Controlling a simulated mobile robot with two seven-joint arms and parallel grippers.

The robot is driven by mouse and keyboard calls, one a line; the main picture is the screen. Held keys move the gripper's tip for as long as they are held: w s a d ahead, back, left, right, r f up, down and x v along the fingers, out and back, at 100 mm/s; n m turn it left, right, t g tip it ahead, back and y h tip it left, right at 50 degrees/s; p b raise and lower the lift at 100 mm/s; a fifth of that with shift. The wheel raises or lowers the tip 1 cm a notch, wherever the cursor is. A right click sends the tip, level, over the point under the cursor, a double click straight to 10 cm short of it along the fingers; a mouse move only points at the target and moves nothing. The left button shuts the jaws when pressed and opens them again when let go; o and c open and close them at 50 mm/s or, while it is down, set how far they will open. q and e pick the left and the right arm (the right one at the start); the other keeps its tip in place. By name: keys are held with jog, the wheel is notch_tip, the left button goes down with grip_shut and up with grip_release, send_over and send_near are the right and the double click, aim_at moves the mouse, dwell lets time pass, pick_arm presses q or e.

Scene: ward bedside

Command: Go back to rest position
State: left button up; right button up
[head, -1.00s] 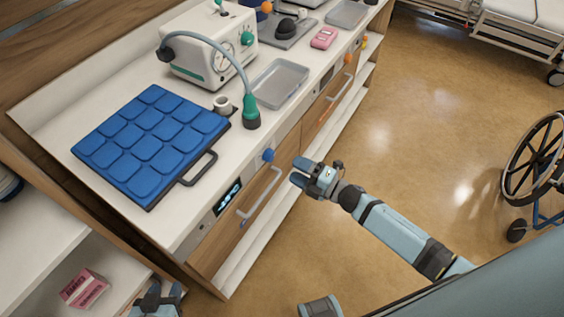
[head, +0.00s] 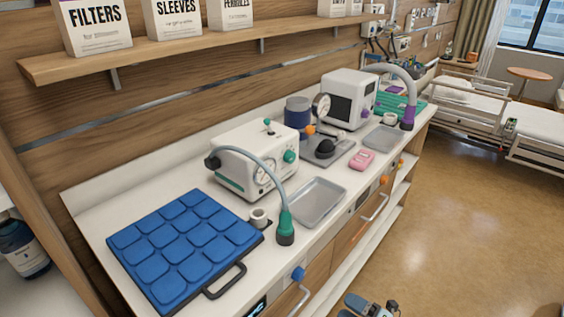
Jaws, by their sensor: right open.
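My right gripper (head: 368,306) shows at the bottom edge, right of the counter front and over the floor. It is open, with nothing seen between its fingers; the rest of the right arm is out of frame. My left gripper is not in view. The white counter (head: 90,210) runs from the lower left to the back right. A blue padded mat (head: 185,245) with a black handle lies on its near end.
On the counter stand a white gauge machine (head: 240,170) with a green-ended hose, a grey tray (head: 316,200), a pink device (head: 361,160) and a white monitor unit (head: 347,98). A shelf (head: 200,55) holds boxes above. Beds (head: 470,105) stand behind. The floor (head: 480,220) at right is clear.

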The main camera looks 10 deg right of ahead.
jog(key=s+a+f+m+g+h, duration=0.2)
jog(key=s+a+m+h, duration=0.15)
jog(key=s+m, duration=0.55)
jog(key=s+a+f+m+g+h, duration=0.1)
jog(key=s+a+f+m+h, duration=0.25)
jog(key=m, duration=0.95)
notch_tip(320, 180, up, 14)
jog(key=s+d+h+p, duration=0.1)
jog(key=p, duration=1.2)
jog(key=shift+s+d+f+h, duration=0.15)
jog(key=shift+s+f+h, duration=0.05)
jog(key=shift+s+h, duration=0.2)
jog(key=shift+w, duration=0.1)
